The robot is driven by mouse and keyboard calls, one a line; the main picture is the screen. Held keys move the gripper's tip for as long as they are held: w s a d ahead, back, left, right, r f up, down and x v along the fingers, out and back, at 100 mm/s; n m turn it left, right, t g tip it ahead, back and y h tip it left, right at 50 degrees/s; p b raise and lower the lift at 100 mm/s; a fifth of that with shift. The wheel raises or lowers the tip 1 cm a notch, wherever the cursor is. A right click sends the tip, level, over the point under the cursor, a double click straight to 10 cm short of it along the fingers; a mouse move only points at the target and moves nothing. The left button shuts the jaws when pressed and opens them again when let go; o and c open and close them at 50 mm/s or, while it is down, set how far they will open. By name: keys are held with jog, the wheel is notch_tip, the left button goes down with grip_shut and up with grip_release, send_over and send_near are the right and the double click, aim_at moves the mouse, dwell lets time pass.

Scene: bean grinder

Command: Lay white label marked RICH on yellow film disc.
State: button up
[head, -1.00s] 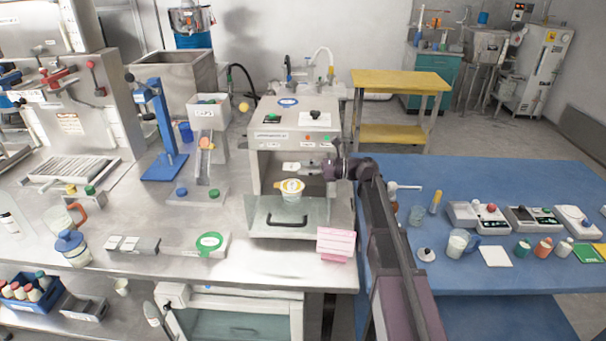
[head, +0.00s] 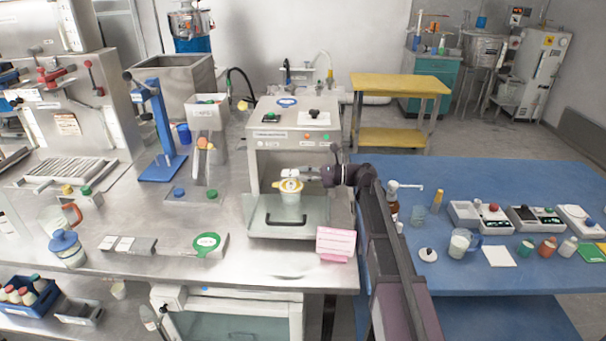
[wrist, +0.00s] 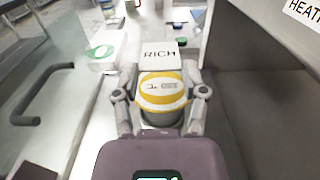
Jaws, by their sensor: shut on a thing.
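The white label marked RICH (wrist: 160,54) is between my gripper's fingertips (wrist: 161,68), and my gripper is shut on it. In the wrist view the yellow film disc (wrist: 162,92), with a white printed band, lies on top of a cup (wrist: 160,116) between and below my fingers. The label appears just beyond the disc's far edge; I cannot tell whether they touch. In the head view my gripper (head: 296,175) reaches from the right into the machine's open bay. The disc (head: 289,187) on its clear cup (head: 290,200) shows just below it.
The machine (head: 283,138) encloses the cup at the back and sides. Its clear front panel with a black handle (head: 288,219) is in front. A pink pad (head: 335,241) stands at the bench's front right. A green ring on a block (head: 207,243) lies to the left.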

jog(key=shift+f+b, duration=0.45)
jog(key=shift+f, duration=0.25)
jog(key=shift+d+f+b, duration=0.1)
jog(key=shift+f+b, duration=0.55)
dwell(1.7)
jog(key=shift+f+b, duration=0.8)
jog(key=shift+b, duration=0.05)
dwell(1.4)
jog(key=o, duration=0.8)
jog(key=shift+c, duration=0.2)
jog(key=shift+o, duration=0.3)
jog(key=shift+d, duration=0.1)
